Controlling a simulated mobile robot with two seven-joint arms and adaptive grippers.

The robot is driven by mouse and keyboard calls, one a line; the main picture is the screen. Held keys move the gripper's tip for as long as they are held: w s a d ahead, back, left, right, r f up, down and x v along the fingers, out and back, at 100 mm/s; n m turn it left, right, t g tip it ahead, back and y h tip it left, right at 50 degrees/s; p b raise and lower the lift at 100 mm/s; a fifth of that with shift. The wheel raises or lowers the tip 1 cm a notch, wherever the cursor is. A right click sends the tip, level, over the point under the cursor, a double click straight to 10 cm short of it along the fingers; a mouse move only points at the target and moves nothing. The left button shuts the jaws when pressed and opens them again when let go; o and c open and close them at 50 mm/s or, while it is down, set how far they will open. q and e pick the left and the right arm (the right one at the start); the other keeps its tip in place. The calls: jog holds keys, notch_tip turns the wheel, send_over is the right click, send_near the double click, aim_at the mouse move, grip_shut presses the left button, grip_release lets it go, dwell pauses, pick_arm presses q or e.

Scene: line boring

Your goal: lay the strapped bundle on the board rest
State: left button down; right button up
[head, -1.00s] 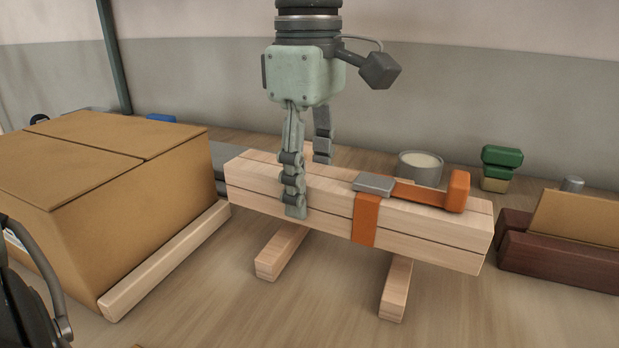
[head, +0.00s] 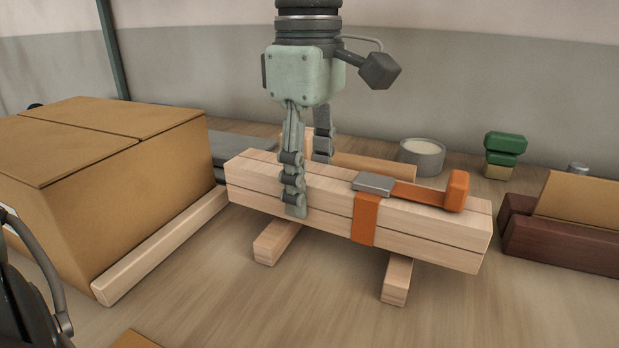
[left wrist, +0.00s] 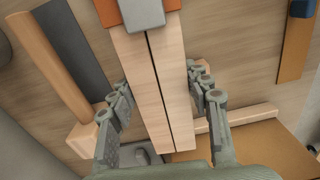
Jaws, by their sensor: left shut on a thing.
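The strapped bundle (head: 330,207) is a stack of pale boards with an orange strap (head: 365,218), a grey buckle (head: 374,184) and an orange end piece (head: 457,191). My left gripper (head: 309,185) is shut across the bundle left of the strap, one finger on each long side. In the left wrist view the bundle (left wrist: 165,90) runs between my fingers (left wrist: 160,80). Two pale wooden bars, apparently the board rest (head: 397,280), lie crosswise below the bundle, their front ends showing. I cannot tell whether the bundle touches them. My right gripper is out of view.
A large cardboard box (head: 90,150) stands left, with a wooden strip (head: 160,248) along its base. Behind are another wooden bar (head: 375,167), a round grey tin (head: 421,157) and green blocks (head: 503,149). A dark red holder (head: 562,245) stands right. The front surface is mostly clear.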

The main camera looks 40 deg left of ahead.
pick_arm(q)
jog(key=shift+f+b, duration=0.5)
jog(key=shift+f, duration=0.05)
dwell(0.4)
jog(key=c, duration=0.6)
grip_release()
jog(key=shift+c, duration=0.2)
notch_tip(320, 180, up, 12)
jog(key=shift+r, duration=0.1)
